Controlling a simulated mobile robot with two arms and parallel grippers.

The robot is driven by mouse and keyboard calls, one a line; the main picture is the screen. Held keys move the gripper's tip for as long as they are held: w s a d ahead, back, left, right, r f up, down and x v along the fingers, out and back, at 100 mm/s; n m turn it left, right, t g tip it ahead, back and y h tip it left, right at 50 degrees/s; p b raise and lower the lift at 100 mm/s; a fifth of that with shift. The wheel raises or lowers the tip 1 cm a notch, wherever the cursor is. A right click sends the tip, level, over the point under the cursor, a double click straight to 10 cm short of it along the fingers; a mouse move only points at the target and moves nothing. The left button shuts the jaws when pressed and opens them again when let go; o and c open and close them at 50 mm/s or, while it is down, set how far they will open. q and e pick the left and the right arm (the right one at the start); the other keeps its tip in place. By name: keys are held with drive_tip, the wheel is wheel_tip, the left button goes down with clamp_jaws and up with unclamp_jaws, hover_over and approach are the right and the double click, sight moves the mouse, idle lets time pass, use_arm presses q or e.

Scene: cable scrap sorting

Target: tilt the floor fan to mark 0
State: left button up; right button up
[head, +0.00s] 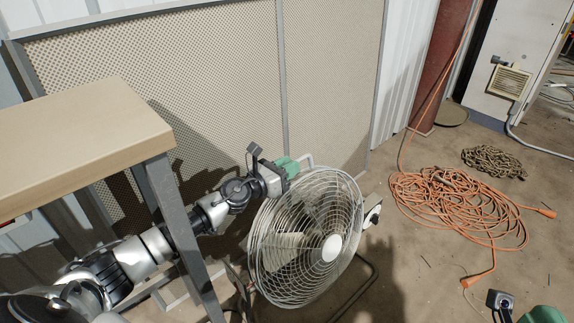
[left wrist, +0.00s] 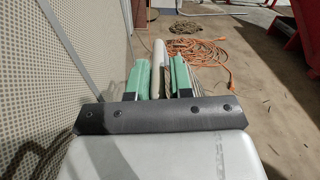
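The floor fan (head: 272,270) stands on the concrete, its round wire cage facing right and toward me. A light tube handle (head: 307,159) rises at the top of its cage. My left gripper (head: 291,168) is at this handle. In the left wrist view, a pale bar (left wrist: 159,68), apparently the handle, lies between the green fingers, with narrow gaps beside it; the fingers look open around it. A pale plate (head: 372,208) with a dark part sits at the fan's right side; no marks are readable. My right gripper (head: 543,315) shows only partly at the bottom right.
A wooden-topped table (head: 80,140) with grey legs stands left, close to my left arm. A perforated partition (head: 200,70) stands behind the fan. An orange cable (head: 450,205) and a chain (head: 493,161) lie on the floor to the right.

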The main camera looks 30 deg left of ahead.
use_arm(q)
drive_tip(key=shift+o, duration=1.4)
drive_tip(key=v, duration=1)
drive_tip(key=shift+s+a, duration=0.15)
drive_tip(key=shift+s, duration=0.25)
